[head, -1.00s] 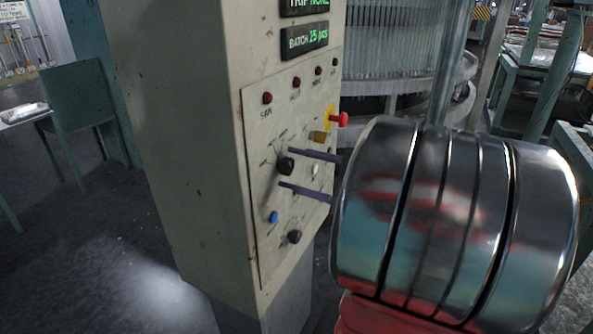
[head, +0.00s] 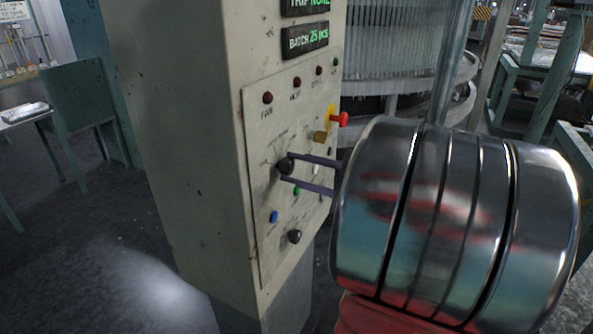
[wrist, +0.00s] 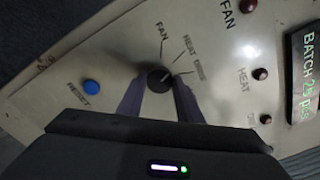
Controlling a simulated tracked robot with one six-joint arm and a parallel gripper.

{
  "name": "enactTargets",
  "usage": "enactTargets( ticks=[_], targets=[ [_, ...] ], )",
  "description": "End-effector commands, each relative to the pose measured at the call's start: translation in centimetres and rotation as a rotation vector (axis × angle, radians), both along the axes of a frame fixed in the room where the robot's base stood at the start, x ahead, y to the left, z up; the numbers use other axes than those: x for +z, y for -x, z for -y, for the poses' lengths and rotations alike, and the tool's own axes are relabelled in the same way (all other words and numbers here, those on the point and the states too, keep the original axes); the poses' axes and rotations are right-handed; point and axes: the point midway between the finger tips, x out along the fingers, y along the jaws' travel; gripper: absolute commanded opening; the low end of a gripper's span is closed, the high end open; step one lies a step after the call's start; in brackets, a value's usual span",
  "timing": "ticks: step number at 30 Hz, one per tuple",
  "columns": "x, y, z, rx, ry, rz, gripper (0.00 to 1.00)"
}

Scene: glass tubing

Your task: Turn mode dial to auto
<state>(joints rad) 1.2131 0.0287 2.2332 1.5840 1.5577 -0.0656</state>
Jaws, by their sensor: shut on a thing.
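A round black dial (head: 284,166) sits on the cream control panel, with printed marks fanned around it. In the wrist view the dial (wrist: 157,77) is between my fingertips, and labels reading FAN and HEAT stand beyond it. Another label beside them is too blurred to read for sure. I cannot read "auto" or make out a clear pointer. My gripper (head: 287,168) has its two thin dark fingers shut on the dial, one on each side; it also shows in the wrist view (wrist: 158,84). A second black knob (head: 294,236) is lower on the panel.
A blue button (head: 273,216), a green button (head: 296,191), a red mushroom button (head: 340,119) and a brown-yellow knob (head: 320,137) are close around the dial. Red lamps (head: 268,98) run above.

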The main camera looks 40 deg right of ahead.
Motion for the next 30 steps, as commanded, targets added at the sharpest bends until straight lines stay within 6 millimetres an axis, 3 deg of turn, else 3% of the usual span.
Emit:
enactTargets(
  ticks=[17, 30],
  targets=[
    [-0.45, 0.04, -0.11, 0.003, -0.084, -0.038, 0.10],
    [-0.52, 0.00, -0.07, 0.002, -0.403, -0.151, 0.10]
  ],
)
